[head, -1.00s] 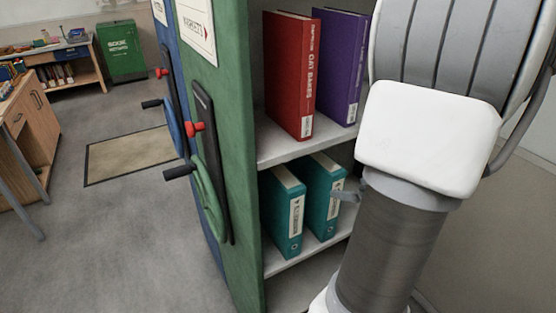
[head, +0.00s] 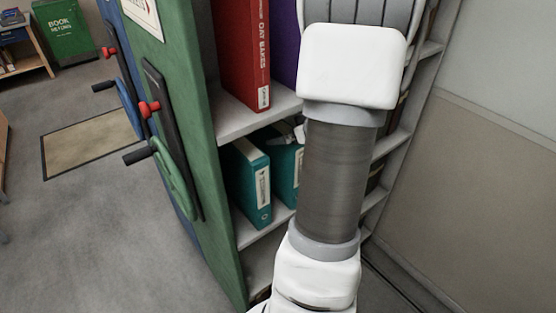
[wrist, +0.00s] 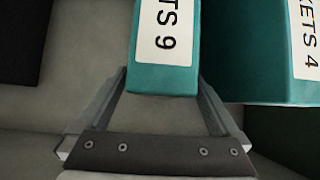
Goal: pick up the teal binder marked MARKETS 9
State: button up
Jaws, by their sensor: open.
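In the wrist view the teal binder marked "TS 9" (wrist: 165,80) stands straight ahead, its end between my open fingertips (wrist: 161,82). I cannot tell whether they touch it. In the head view it appears to be the right-hand teal binder (head: 284,176) on the lower shelf, partly hidden by my arm. My gripper (head: 290,136) shows only in part there, near that binder's top. A second teal binder, marked "KETS 4" (wrist: 297,80), stands close on the right in the wrist view; it appears to be the left one in the head view (head: 246,183).
The lower shelf (head: 262,228) sits beside a green end panel (head: 190,110) with a hand crank (head: 160,140). A shelf (head: 250,119) above holds a red book (head: 241,50) and a purple book (head: 286,45). Open floor (head: 80,230) lies left.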

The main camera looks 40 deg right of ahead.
jog(key=x, duration=0.4)
jog(key=shift+w+r+b, duration=0.25)
jog(key=shift+w+b, duration=0.05)
jog(key=shift+w, duration=0.05)
grip_shut()
jog(key=shift+r, duration=0.1)
